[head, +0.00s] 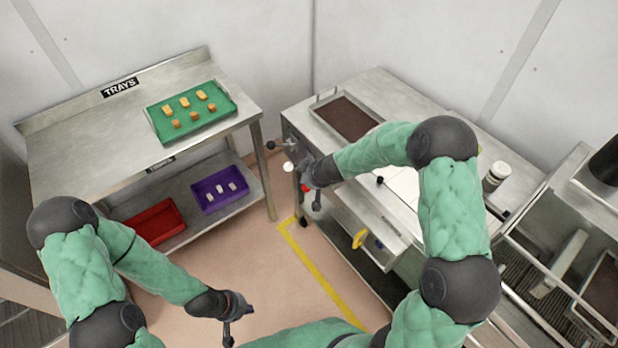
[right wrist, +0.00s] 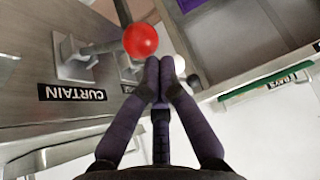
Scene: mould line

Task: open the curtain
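The lever with a red ball knob (right wrist: 141,40) is on a grey metal panel beside the label CURTAIN (right wrist: 72,93), which appears upside down in the right wrist view. In the head view a bit of the red knob (head: 307,187) shows beside my right gripper (head: 316,200), at the near left end of the steel bench. In the right wrist view my right gripper (right wrist: 164,66) has its fingertips together, just beside and below the knob, with nothing visible between them. My left gripper (head: 240,322) is open and empty over the floor. No curtain is clearly visible.
Black (head: 271,145) and white (head: 288,167) knobs stick out close to the red one. The tray table (head: 85,145) stands left, holding a green tray (head: 150,112). Floor between is clear.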

